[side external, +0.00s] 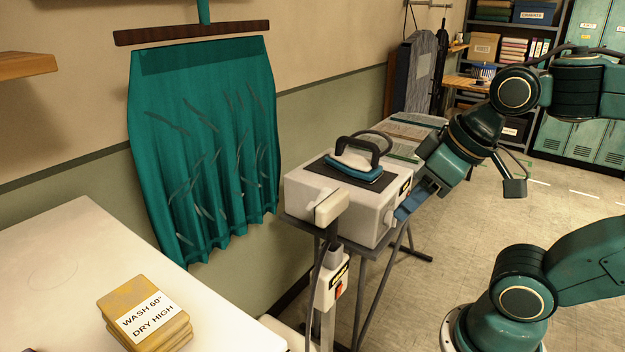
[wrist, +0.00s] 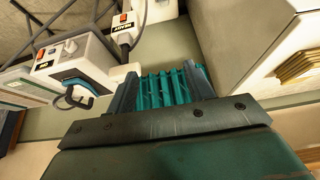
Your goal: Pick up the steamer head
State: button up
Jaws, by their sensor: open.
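The steamer head appears to be the white block (side external: 330,207) at the top of a dark pole, with a dark hose or cord running down, in front of the white box in the side view. It also appears in the wrist view (wrist: 122,72), just left of my left finger. My gripper (side external: 411,203) is beside the right side of the white box, apart from the steamer head. In the wrist view my gripper (wrist: 160,72) is open with nothing held; the hanging teal cloth shows between its fingers.
An iron (side external: 357,168) with a dark handle sits on the white box (side external: 375,215), on a dark-legged stand. A teal pleated skirt (side external: 205,150) hangs on the wall. Yellow folded cloths (side external: 145,310) lie on a white surface (side external: 60,255).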

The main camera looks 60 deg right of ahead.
aim_at(335, 240)
jog(key=shift+w, duration=0.1)
jog(key=w+d+f+m+g+y, duration=0.1)
jog(key=w+d+f+m+y, duration=0.3)
jog(key=w+f+m, duration=0.85)
jog(key=w+d+f+m+t, duration=0.2)
jog(key=d+f+m, duration=0.2)
jog(key=f+m, duration=0.1)
jog(key=w+d+f+m+t, duration=0.2)
jog(key=d+f+m, duration=0.3)
jog(key=m, duration=0.3)
jog(key=w+d+f+m+t, duration=0.2)
jog(key=d+f+m+t, duration=0.1)
jog(key=f+m, duration=0.3)
jog(key=shift+w+d+m+t, duration=0.3)
jog(key=shift+d+m+t, duration=0.15)
jog(key=shift+d, duration=0.4)
jog(key=shift+w+d+m+t+h, duration=0.15)
jog(key=shift+w+m+t+h, duration=0.15)
jog(key=shift+w, duration=0.75)
